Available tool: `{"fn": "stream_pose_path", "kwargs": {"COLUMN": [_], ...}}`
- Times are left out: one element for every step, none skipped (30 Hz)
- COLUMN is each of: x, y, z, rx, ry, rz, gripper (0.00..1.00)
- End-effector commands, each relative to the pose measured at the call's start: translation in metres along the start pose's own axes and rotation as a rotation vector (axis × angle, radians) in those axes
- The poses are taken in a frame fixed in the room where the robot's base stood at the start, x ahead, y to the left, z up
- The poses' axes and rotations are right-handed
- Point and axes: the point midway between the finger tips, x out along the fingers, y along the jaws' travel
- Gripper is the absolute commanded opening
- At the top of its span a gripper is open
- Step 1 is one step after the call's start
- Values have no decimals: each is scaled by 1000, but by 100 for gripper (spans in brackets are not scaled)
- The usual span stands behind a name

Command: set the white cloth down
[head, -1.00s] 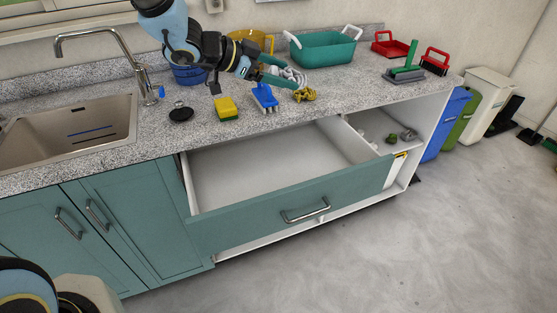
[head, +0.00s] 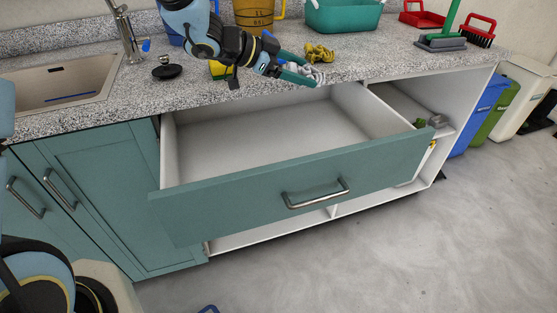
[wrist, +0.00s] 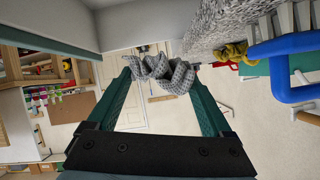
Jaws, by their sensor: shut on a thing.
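My gripper (head: 304,77) is shut on a crumpled white-grey cloth (head: 314,74). In the wrist view the cloth (wrist: 165,72) is bunched between the two green fingertips (wrist: 162,80). In the head view the gripper and cloth appear at the counter's front edge, near the back right of the open drawer (head: 260,142). The cloth looks held up, but I cannot tell its exact height. The fingers partly hide it in the head view.
A yellow cloth (head: 319,53) lies on the counter (head: 372,62) just behind the held one. A yellow-green sponge (head: 217,69) is partly hidden by my arm. A teal basin (head: 342,15) stands behind. The drawer's interior looks empty.

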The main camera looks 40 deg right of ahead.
Motion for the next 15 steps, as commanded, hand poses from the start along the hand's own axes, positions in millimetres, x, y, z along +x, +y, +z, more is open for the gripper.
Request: {"fn": "stream_pose_path", "kwargs": {"x": [7,9,10,11,11,12,13,14,17,19,22,26,29,32,37], "y": [4,5,5,6,6,7,7,8,9,11,12,15,17,19,22], "z": [14,16,19,20,22,23,25,28,32,36,42,50,57,63,72], "rx": [1,1,1,1,1,0,0,-1,-3,-4,-4,-6,-6,-6,-6], "ry": [0,0,1,1,0,0,0,0,0,0,-1,-2,-3,-3,-2], "rz": [0,0,0,0,0,0,0,0,1,2,3,2,3,3,4], "gripper": [33,33,33,33,33,33,33,33,33,33,33,33,33,33,33]}}
